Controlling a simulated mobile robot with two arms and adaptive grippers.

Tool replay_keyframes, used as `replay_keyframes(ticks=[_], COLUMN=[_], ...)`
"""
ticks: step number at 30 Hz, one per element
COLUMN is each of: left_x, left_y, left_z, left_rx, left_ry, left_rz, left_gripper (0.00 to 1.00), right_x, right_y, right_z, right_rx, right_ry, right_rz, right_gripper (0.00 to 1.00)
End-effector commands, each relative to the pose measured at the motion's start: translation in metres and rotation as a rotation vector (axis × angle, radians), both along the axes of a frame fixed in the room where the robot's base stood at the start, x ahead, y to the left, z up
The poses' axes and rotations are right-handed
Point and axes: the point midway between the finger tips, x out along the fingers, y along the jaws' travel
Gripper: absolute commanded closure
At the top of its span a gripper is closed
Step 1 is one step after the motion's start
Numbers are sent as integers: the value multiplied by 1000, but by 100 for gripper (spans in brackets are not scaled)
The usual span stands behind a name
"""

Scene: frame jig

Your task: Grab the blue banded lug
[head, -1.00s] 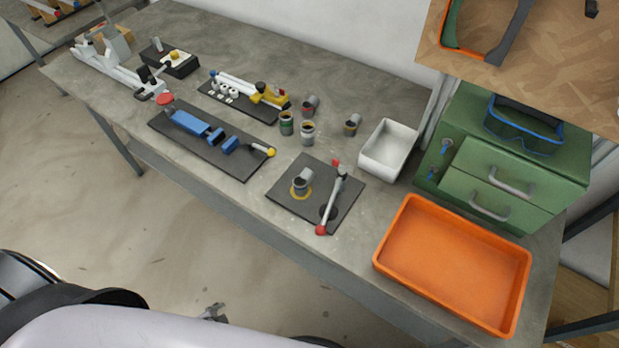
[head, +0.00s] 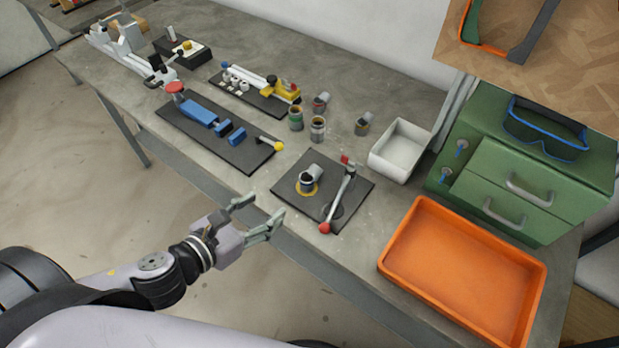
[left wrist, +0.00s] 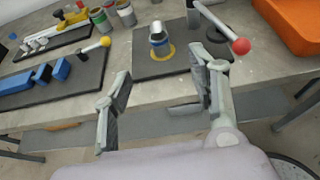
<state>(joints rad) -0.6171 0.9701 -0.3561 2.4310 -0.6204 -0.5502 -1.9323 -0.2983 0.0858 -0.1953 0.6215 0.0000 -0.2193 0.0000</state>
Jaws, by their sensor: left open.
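A grey lug (head: 309,178) with what looks like a blue band stands inside a yellow ring on a dark plate (head: 293,189). The band shows better in the left wrist view, where the lug (left wrist: 159,40) is ahead, between the directions of the fingers. My left gripper (head: 262,209) is open and empty, short of the table's front edge and apart from the lug. Its two spread fingers also show in the left wrist view (left wrist: 166,80). My right gripper is not in view.
A lever with a red knob (head: 325,228) stands on the same plate, right of the lug. Several other banded lugs, such as a green-banded one (head: 296,118), stand behind. A white bin (head: 399,150), an orange tray (head: 462,270) and a blue clamp fixture (head: 200,112) are nearby.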

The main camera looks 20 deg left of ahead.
Motion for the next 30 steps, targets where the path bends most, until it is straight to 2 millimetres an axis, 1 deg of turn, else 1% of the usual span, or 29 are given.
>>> replay_keyframes(ticks=[5, 11, 15, 18, 21, 26, 30], left_x=[21, 50, 74, 88, 98, 105, 120], left_y=[-7, -17, -26, -31, -35, -37, -41], left_z=[-5, -18, -29, -36, -42, -46, -52], left_rx=[-4, -6, -7, -6, -6, -5, -7], left_ry=[-4, -2, -2, 0, 1, 2, 3], left_rz=[2, 6, 6, 5, 5, 3, 5], left_gripper=[46, 46, 46, 46, 46, 46, 46], right_x=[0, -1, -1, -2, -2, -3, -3], right_y=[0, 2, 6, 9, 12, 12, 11], right_z=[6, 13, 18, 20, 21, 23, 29], right_rx=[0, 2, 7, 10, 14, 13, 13], right_ry=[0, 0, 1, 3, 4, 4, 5], right_rz=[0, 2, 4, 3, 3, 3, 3], right_gripper=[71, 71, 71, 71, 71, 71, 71])
